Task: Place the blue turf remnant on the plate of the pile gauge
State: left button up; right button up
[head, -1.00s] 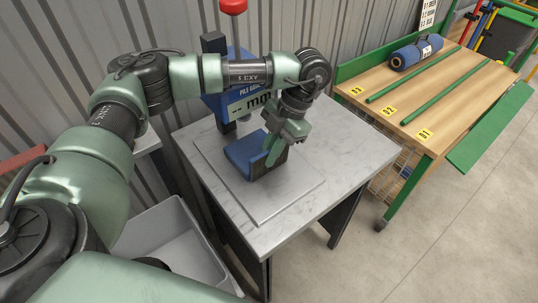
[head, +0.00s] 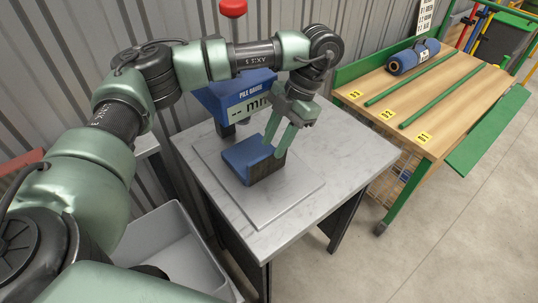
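The blue turf remnant (head: 240,158), with a dark edge on its right side, lies on the grey plate (head: 275,205) below the pile gauge (head: 245,97). The gauge is blue with a display panel and a red knob on top. My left gripper (head: 277,148) is open. Its two green fingers are apart and point down at the right rear side of the remnant. They overlap it in the picture, and I cannot tell whether they touch it. My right gripper is not in view.
The gauge stands on a grey marble-topped table (head: 345,150). A grey bin (head: 180,250) is at lower left. On the right, a wooden bench (head: 440,90) holds a blue roll (head: 412,57) and two green rods. Floor is clear at lower right.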

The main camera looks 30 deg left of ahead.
pick_arm(q)
jog(key=v, duration=0.7)
jog(key=shift+p, duration=0.3)
